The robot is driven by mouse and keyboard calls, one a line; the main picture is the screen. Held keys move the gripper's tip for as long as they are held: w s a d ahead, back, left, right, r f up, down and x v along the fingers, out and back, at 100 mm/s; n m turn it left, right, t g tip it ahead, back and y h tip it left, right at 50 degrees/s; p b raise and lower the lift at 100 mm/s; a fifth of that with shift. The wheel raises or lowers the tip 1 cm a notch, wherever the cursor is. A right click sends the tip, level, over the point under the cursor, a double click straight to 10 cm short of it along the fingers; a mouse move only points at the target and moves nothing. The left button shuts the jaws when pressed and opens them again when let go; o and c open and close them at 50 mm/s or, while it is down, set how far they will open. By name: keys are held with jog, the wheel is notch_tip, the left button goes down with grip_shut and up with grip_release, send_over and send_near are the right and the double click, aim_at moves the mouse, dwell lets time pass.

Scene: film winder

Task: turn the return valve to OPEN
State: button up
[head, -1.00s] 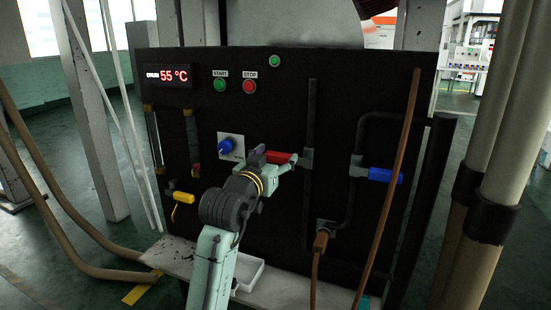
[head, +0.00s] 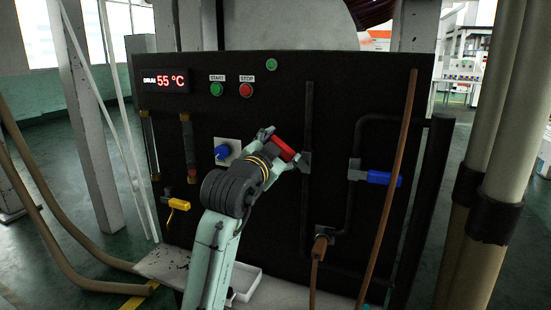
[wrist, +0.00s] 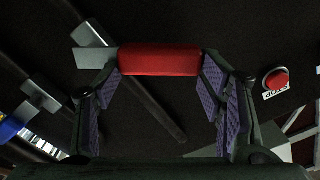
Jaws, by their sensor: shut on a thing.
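A valve with a red handle (head: 284,150) sits on a dark vertical pipe (head: 308,110) on the black panel. The handle points up and left from its grey valve body (head: 304,161). My gripper (head: 279,151) is shut on this red handle. In the wrist view the red handle (wrist: 160,61) lies between the purple-padded fingers of my gripper (wrist: 160,82), one finger at each end. A second valve with a blue handle (head: 384,178) points right on the pipe to the right. I cannot read any valve label or OPEN mark.
A blue knob (head: 222,152) is just left of my gripper. A yellow handle (head: 179,204) is lower left. Green START (head: 216,89) and red STOP (head: 246,90) buttons are above. A brown hose (head: 389,190) crosses the panel at right. A white tray (head: 246,283) lies below.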

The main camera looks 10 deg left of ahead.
jog(key=shift+s+d+r+m+b, duration=0.15)
jog(key=shift+d+r+m+b, duration=0.65)
jog(key=shift+m, duration=1.05)
jog(key=shift+s+d+r+m+b, duration=0.15)
jog(key=shift+d+m+b, duration=0.2)
jog(key=shift+d+m, duration=1.2)
jog(key=shift+s+d+r+m+b, duration=0.15)
jog(key=shift+d+r+m+b, duration=0.35)
jog(key=shift+m, duration=1.7)
jog(key=shift+d+f, duration=0.1)
jog(key=shift+f, duration=0.05)
jog(key=o, duration=1.7)
jog(key=shift+w+f, duration=0.15)
jog(key=shift+f, duration=0.1)
jog(key=shift+d, duration=0.1)
jog(key=s, duration=0.4)
jog(key=s+a, duration=0.1)
jog(key=s, duration=0.3)
jog(key=s+a, duration=0.1)
jog(key=s, duration=0.3)
